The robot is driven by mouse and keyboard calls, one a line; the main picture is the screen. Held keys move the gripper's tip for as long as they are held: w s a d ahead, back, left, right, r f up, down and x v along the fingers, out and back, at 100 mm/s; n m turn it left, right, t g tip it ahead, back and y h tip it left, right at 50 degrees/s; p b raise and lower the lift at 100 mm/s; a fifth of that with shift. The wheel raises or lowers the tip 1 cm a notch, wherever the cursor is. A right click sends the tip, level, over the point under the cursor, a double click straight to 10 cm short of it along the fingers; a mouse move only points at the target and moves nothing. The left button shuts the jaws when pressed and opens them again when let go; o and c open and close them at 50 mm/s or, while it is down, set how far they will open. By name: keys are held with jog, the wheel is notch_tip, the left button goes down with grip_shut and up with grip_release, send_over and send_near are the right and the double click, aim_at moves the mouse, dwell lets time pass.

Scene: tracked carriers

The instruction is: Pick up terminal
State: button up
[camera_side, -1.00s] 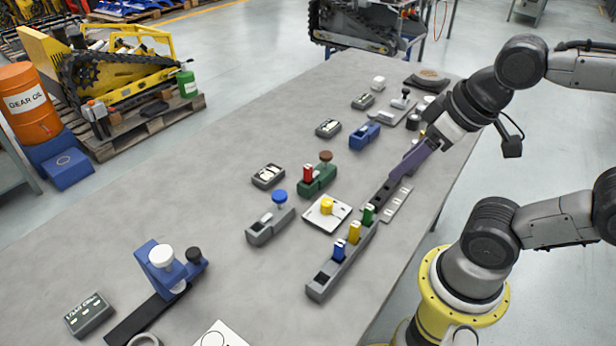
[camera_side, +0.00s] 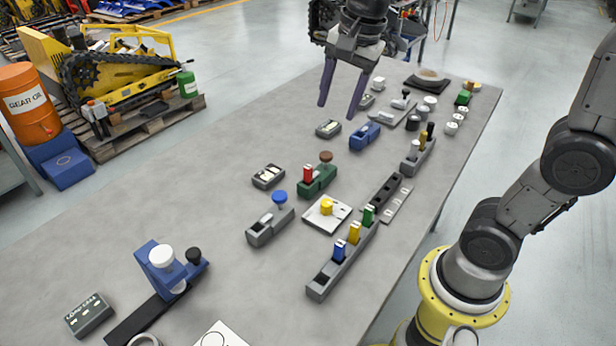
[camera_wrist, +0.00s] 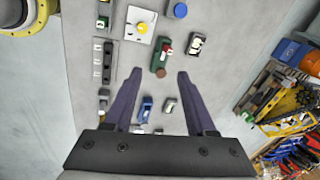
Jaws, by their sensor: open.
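I cannot tell which piece is the terminal. My gripper (camera_side: 338,108) is open and empty, raised above the far half of the table with its purple fingers pointing down; it also shows in the wrist view (camera_wrist: 159,73). A dark small box (camera_side: 329,128) and a blue block (camera_side: 365,135) appear close below the fingers. A green holder (camera_side: 317,184) carries a red block (camera_side: 308,173) and a brown knob (camera_side: 326,156). A grey rack (camera_side: 320,290) holds a blue block (camera_side: 340,251), a yellow block (camera_side: 354,232) and a green block (camera_side: 368,215).
A white plate with a yellow knob (camera_side: 327,207), a grey holder (camera_side: 262,233) with a blue knob (camera_side: 280,197) and a black slotted rack (camera_side: 382,192) stand mid-table. A blue fixture (camera_side: 150,262) stands at the near left. The table's left side is mostly clear.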

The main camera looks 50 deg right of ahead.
jog(key=m+g, duration=0.2)
send_near(308, 167)
jog(key=shift+g, duration=0.3)
notch_tip(308, 167, down, 5)
jog(key=shift+w+f, duration=0.1)
jog(key=shift+w, duration=0.05)
jog(key=shift+w+a+f, duration=0.1)
jog(key=shift+f, duration=2.95)
grip_shut()
